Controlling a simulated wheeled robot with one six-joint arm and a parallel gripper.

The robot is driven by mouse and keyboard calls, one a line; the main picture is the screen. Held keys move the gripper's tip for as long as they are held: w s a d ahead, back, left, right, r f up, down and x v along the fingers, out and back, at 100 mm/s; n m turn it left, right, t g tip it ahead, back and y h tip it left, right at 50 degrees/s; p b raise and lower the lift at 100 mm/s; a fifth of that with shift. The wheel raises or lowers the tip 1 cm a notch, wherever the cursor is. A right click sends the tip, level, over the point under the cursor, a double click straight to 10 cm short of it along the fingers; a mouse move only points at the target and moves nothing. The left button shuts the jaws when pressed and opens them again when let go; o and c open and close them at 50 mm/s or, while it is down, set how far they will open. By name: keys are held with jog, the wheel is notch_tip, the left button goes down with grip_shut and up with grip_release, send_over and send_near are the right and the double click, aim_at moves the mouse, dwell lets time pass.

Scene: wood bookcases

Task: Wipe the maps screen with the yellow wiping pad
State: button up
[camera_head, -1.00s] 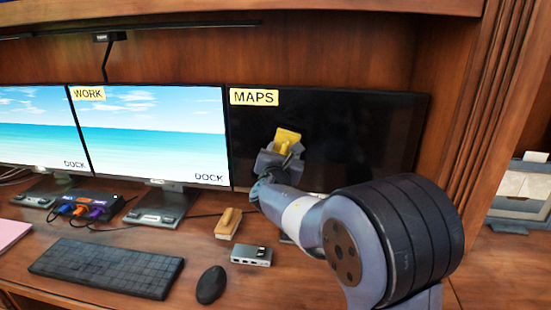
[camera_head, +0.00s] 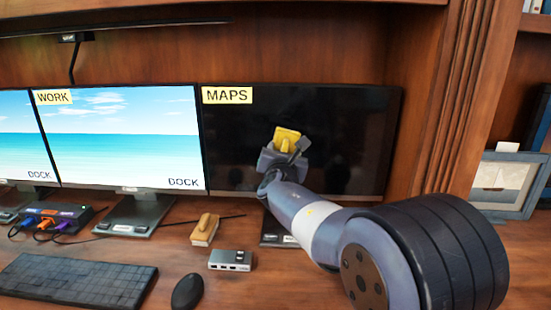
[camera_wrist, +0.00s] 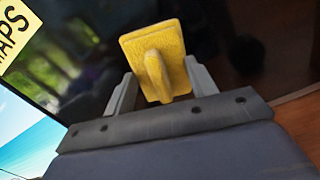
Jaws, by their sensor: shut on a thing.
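The maps screen (camera_head: 350,120) is a dark monitor with a yellow MAPS label (camera_head: 227,95) at its upper left corner. My gripper (camera_head: 287,152) is in front of the middle of this screen. It is shut on the yellow wiping pad (camera_head: 286,136), which has a raised handle on its back. In the wrist view the pad (camera_wrist: 155,55) sits between the two grey fingers (camera_wrist: 160,90), its flat side toward the dark screen (camera_wrist: 245,45). I cannot tell whether the pad touches the glass. My arm hides the lower middle of the screen.
A lit WORK screen (camera_head: 130,135) stands directly left of the maps screen. On the desk are a wooden-backed brush or block (camera_head: 205,230), a small grey hub (camera_head: 231,260), a black mouse (camera_head: 187,291) and a keyboard (camera_head: 75,282). A framed picture (camera_head: 505,185) stands at the right.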

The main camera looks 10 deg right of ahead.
jog(key=shift+s+d+b, duration=0.1)
jog(key=shift+d+b, duration=0.35)
jog(key=shift+d, duration=0.1)
jog(key=shift+a+p, duration=0.3)
jog(key=shift+a, duration=0.2)
jog(key=shift+w+a+p, duration=0.35)
jog(key=shift+a+p, duration=0.1)
jog(key=shift+a, duration=1.1)
jog(key=shift+w+a+p, duration=0.3)
jog(key=shift+a+p, duration=0.1)
jog(key=shift+a, duration=1.2)
jog(key=shift+w+a+p, duration=0.35)
jog(key=shift+a+p, duration=0.1)
jog(key=shift+a, duration=1.1)
jog(key=shift+s, duration=0.1)
jog(key=shift+s+a+b, duration=0.2)
jog(key=shift+s+b, duration=0.1)
jog(key=shift+s, duration=0.65)
jog(key=shift+s+a+b, duration=0.15)
jog(key=shift+s+b, duration=0.2)
jog(key=shift+s, duration=0.65)
jog(key=shift+s+a+b, duration=0.2)
jog(key=shift+s+b, duration=0.1)
jog(key=shift+s, duration=0.65)
jog(key=shift+s, duration=0.1)
